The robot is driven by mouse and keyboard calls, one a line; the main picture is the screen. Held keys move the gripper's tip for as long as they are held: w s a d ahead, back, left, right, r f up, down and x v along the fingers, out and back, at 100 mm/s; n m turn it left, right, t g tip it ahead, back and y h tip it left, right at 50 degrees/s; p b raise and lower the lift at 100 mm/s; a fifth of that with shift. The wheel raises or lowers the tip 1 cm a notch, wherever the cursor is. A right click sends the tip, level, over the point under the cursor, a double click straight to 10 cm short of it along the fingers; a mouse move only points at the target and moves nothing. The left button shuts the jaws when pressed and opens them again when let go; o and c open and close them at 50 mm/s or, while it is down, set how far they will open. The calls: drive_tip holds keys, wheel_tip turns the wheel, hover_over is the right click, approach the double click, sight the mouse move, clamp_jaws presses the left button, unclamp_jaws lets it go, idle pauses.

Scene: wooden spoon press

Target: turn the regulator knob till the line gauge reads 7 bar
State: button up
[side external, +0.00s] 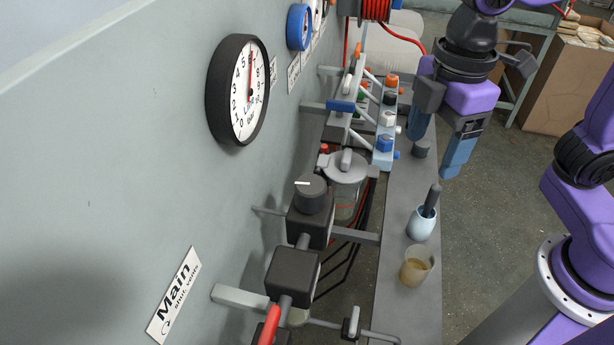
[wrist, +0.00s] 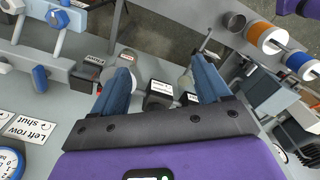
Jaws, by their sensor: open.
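The line gauge (side external: 238,90) is a white dial with a thick black rim on the grey panel in the side view. The regulator knob (side external: 310,193) is a round black knob with a white mark, on top of a black block below the gauge. My gripper (side external: 434,154) has blue fingers. It is open and empty, behind and to the right of the knob and well apart from it. In the wrist view my gripper (wrist: 162,58) shows spread fingers with nothing held. I cannot identify the knob there.
A lidded clear bowl (side external: 345,168) stands just behind the knob. A valve block with blue and orange knobs (side external: 385,143) is near my gripper. A pale blue cup (side external: 420,226) and a beaker (side external: 416,266) stand on the grey ledge. A red lever (side external: 269,325) is in front.

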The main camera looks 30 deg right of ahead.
sight(310, 184)
drive_tip(key=w+a+r+n, duration=0.2)
drive_tip(key=w+a+r, duration=0.25)
drive_tip(key=a, duration=0.35)
drive_tip(key=w+a+r+n, duration=0.2)
drive_tip(key=w+a+r, duration=0.1)
drive_tip(key=a+r, duration=0.3)
drive_tip(key=f, duration=0.6)
drive_tip(key=a+f, duration=0.1)
drive_tip(key=f, duration=1.1)
drive_tip(key=shift+s+a, duration=0.15)
drive_tip(key=shift+r, duration=0.1)
drive_tip(key=c, duration=1)
drive_tip(key=shift+c, duration=0.2)
drive_tip(key=shift+m, duration=2.8)
